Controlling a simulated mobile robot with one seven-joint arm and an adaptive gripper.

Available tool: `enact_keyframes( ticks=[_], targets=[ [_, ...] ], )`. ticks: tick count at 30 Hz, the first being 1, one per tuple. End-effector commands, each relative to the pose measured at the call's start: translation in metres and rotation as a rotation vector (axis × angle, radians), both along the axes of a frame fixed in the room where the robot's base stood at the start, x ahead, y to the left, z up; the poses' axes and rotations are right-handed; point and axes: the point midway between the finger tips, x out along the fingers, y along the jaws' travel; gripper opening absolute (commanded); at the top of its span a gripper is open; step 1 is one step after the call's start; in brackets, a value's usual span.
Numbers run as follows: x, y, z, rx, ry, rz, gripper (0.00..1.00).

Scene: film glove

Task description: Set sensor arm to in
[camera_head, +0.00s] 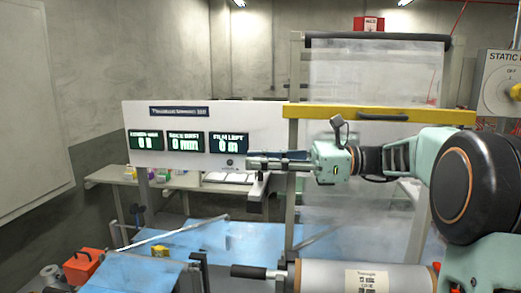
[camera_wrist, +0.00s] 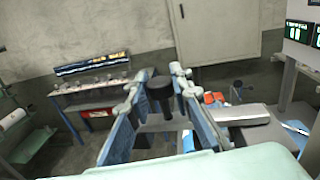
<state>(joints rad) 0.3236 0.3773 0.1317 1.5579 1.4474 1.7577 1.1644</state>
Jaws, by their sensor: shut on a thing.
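My gripper (camera_head: 262,160) reaches left in front of the white display panel (camera_head: 180,118), at the panel's lower right. In the wrist view its two blue fingers (camera_wrist: 158,84) stand on either side of a black knob (camera_wrist: 159,96), and they are shut on it. The knob sits on a grey bracket that seems to be the sensor arm (camera_wrist: 160,126). In the head view a dark bracket (camera_head: 258,187), likely the same part, shows just below the fingers. My gripper hides part of it, and I cannot read any in or out marking.
A yellow bar (camera_head: 445,116) crosses above my arm, with clear film (camera_head: 375,75) hanging behind. A film roll (camera_head: 365,277) lies at the front. A blue table surface (camera_head: 180,236) spreads below. An orange-red box (camera_head: 82,266) stands at the lower left.

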Motion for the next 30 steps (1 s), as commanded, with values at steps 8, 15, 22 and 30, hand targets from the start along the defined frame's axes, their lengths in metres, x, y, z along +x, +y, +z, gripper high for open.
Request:
enact_keyframes(
  ticks=[8,15,22,30],
  targets=[
    [0.0006,-0.0005,0.0004,0.000,-0.003,0.023,0.00],
    [0.0005,-0.0004,0.0001,0.000,-0.003,0.023,0.00],
    [0.0004,-0.0003,0.0001,0.000,-0.002,0.023,0.38],
    [0.0002,-0.0001,-0.0001,0.000,-0.001,0.023,0.38]
  ],
)
